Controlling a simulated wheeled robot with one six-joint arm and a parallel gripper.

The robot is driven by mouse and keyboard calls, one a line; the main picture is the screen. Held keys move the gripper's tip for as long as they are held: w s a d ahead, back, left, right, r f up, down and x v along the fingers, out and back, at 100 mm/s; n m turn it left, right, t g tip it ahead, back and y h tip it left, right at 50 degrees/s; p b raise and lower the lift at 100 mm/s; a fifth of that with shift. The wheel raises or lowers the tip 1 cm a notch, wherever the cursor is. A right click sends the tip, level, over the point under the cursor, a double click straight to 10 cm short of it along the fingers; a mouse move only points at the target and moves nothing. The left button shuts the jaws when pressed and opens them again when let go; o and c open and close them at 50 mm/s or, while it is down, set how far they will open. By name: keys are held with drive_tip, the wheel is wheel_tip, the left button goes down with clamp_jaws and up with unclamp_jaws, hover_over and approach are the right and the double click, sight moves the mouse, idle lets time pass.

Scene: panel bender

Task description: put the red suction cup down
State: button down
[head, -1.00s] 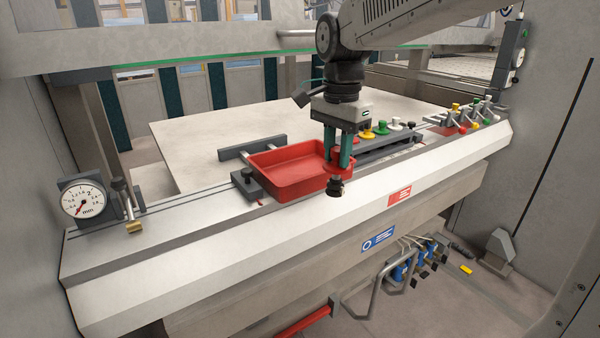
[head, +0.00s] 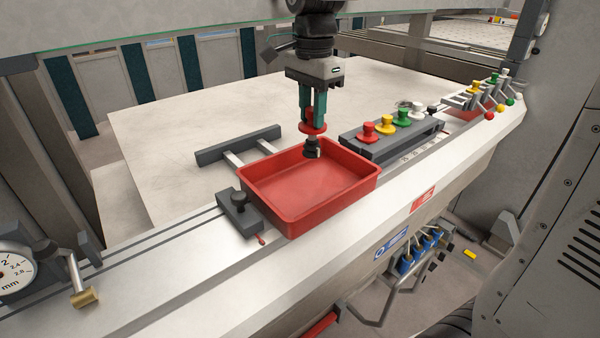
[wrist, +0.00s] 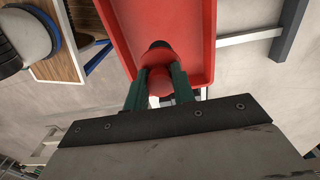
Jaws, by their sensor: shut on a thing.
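My gripper (head: 313,108) is shut on a red suction cup (head: 312,128), which has a red flange and a black cup at its lower end. The cup hangs upright over the back part of the red tray (head: 290,217), its black tip near the height of the tray's rim. I cannot tell whether it touches anything. The tray is otherwise empty where I can see. In the wrist view the red cup (wrist: 160,82) sits between the green fingers, with the tray (wrist: 190,25) beyond it.
A grey rack (head: 375,146) with red, yellow, green and white cups stands right of the tray. A grey clamp block (head: 238,212) is at the tray's left. A dial gauge (head: 15,268) is at the far left. A grey stop bar (head: 238,144) lies behind the tray on the metal sheet (head: 150,130).

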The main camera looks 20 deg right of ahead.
sight(310, 152)
drive_tip(key=f, duration=0.4)
drive_tip(key=w+f, duration=0.1)
drive_tip(key=shift+f, duration=0.4)
drive_tip(key=shift+s+f, duration=0.1)
drive_tip(key=shift+f, duration=1.95)
drive_tip(key=shift+f, duration=0.2)
drive_tip(key=c, duration=1.2)
unclamp_jaws()
drive_tip(key=shift+o, duration=0.2)
wheel_tip(310, 152, up, 12)
drive_tip(key=shift+r, duration=0.2)
drive_tip(key=s+d+f+n, duration=0.1)
drive_tip(key=s+n, duration=0.3)
drive_tip(key=s, duration=0.4)
drive_tip(key=s+d+f+n+t, duration=0.1)
drive_tip(key=s+f+n, duration=0.3)
drive_tip(key=s, duration=0.4)
drive_tip(key=s+d+f+n, duration=0.2)
drive_tip(key=s+n, duration=0.4)
drive_tip(key=s, duration=0.3)
drive_tip(key=shift+f, duration=0.45)
